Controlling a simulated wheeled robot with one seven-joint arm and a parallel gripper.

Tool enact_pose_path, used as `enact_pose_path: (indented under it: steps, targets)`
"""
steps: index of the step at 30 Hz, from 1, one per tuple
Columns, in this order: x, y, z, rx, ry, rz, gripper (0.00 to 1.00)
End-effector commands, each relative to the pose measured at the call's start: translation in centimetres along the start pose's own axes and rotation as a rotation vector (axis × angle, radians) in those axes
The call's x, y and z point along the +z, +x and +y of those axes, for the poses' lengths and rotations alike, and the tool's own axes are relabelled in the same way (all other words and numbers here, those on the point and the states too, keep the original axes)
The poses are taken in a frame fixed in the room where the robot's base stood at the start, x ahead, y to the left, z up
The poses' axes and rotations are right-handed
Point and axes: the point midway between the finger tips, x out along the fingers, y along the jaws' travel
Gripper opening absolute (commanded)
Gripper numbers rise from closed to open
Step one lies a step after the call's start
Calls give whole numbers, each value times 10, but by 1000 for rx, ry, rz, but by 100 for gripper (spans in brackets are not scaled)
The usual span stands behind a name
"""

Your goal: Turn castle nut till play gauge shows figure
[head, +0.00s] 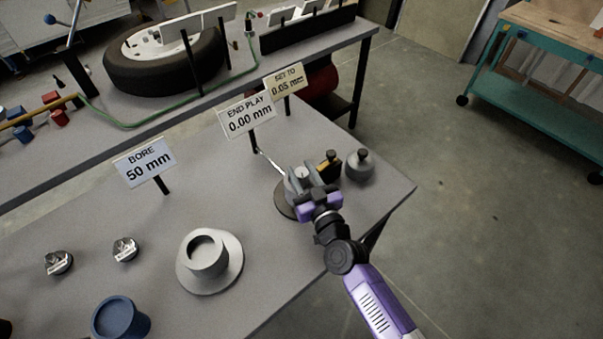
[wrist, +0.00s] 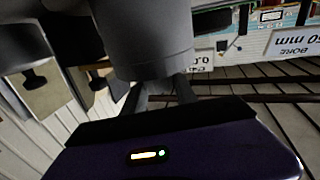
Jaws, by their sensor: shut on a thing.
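My gripper (head: 304,181) points down over a dark round base (head: 281,203) near the right end of the grey bench. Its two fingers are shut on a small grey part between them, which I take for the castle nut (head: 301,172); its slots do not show. In the wrist view, my gripper (wrist: 160,92) has its fingertips against the underside of a large grey cylinder (wrist: 145,35), and the nut cannot be made out. The play gauge sign (head: 248,117) reads END PLAY 0.00 mm. The sign behind it (head: 285,82) reads SET TO 0.05 mm.
A black-and-yellow piece (head: 329,164) and a grey knobbed weight (head: 359,166) stand close right of my gripper. A thin light rod (head: 271,163) leans close left. A flanged grey hub (head: 208,262), a blue cup (head: 120,319) and a BORE 50 mm sign (head: 146,163) stand further left.

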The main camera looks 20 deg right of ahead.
Motion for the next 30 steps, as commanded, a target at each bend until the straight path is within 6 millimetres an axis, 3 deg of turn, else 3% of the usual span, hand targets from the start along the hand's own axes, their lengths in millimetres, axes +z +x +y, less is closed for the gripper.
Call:
enact_pose_path:
  steps: [30]
  targets:
    - [6,0,0,-106,-1,5,0]
